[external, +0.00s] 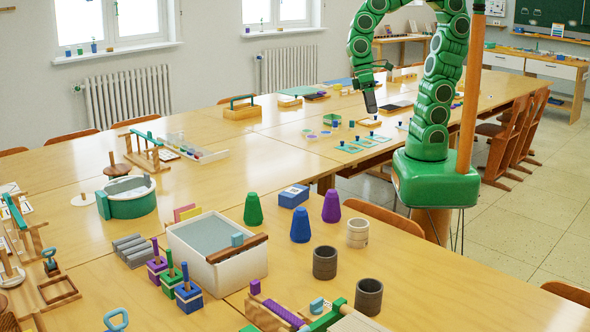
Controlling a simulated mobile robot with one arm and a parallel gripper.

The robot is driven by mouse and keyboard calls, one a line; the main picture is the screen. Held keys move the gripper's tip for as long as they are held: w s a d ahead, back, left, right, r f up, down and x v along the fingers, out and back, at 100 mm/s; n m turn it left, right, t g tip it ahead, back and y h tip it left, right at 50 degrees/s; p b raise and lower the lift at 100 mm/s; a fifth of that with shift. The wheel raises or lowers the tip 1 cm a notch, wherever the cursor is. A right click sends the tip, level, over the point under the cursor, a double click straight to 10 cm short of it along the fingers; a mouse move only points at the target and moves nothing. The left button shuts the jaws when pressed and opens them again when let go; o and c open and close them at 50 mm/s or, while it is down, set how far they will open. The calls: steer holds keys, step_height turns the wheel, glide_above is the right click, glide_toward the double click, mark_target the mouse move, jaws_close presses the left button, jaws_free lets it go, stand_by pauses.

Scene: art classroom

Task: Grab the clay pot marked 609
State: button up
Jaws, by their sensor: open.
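Three small pots stand upright on the near table: a dark grey pot (325,263), a second dark grey pot (368,297) closer to the camera, and a beige ringed pot (358,233) behind them. No number is legible on any of them, so I cannot tell which is marked 609. My gripper (370,104) hangs from my green arm above the far part of the tables, well behind and above the pots. It is open, with nothing seen in it, and it appears small and dark.
A purple-and-green wooden tool (325,320) lies in front. The table right of the pots (460,285) is clear. Chairs (385,216) line the edge.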

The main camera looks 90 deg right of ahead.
steer(key=w+a+m+g+y, duration=0.1)
steer(key=w+a+g+y, duration=0.3)
steer(key=a, duration=1.2)
steer(key=m+t+y, duration=0.1)
steer(key=m+y, duration=0.4)
steer(key=m, duration=0.7)
glide_above(374, 298)
steer(key=w+d, duration=0.1)
steer(key=d, duration=0.3)
step_height(374, 298, down, 22)
steer(key=shift+w+f, duration=0.1)
steer(key=shift+f, duration=2.3)
step_height(374, 298, down, 2)
steer(key=shift+f, duration=0.1)
steer(key=shift+x, duration=1.2)
steer(key=shift+a, duration=0.3)
